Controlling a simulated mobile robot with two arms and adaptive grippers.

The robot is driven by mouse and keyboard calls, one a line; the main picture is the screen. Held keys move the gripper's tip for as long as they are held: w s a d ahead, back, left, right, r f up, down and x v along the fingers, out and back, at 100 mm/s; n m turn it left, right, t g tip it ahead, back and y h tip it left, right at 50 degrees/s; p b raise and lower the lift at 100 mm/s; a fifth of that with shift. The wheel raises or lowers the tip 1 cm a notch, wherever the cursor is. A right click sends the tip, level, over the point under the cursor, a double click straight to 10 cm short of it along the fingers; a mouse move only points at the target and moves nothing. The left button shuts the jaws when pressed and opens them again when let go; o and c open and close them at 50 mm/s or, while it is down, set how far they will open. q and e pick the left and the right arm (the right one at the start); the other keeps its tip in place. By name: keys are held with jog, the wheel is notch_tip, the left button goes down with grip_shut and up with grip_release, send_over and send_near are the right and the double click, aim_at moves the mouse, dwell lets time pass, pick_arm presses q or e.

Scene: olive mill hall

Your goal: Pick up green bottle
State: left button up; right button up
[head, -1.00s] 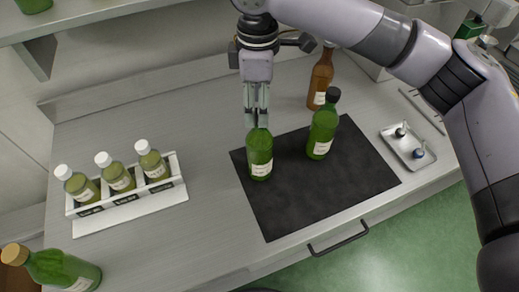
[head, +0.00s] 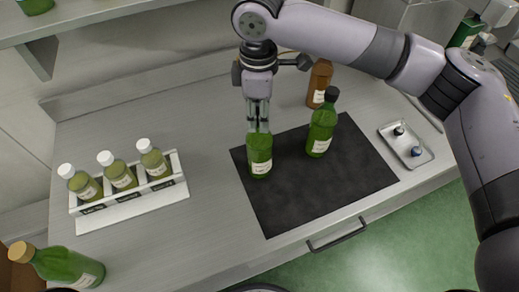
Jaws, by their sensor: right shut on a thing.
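A green bottle (head: 259,158) with a white label stands upright on the left part of the black mat (head: 312,190). My right gripper (head: 258,122) comes down from above and is shut on the top of this bottle; its fingers hide the neck. A second green bottle (head: 321,127) with a black cap stands on the mat just to the right, apart from the gripper. A larger green bottle (head: 68,266) with a cork-coloured top is at the lower left of the counter. My left gripper is not in view.
A white rack (head: 133,204) holds several small white-capped bottles on the left. A brown bottle (head: 317,84) stands behind the mat, near my right arm. A metal tray (head: 419,159) with small dark-topped items lies on the right. The mat's front is clear.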

grip_shut()
jog(key=shift+r, duration=0.1)
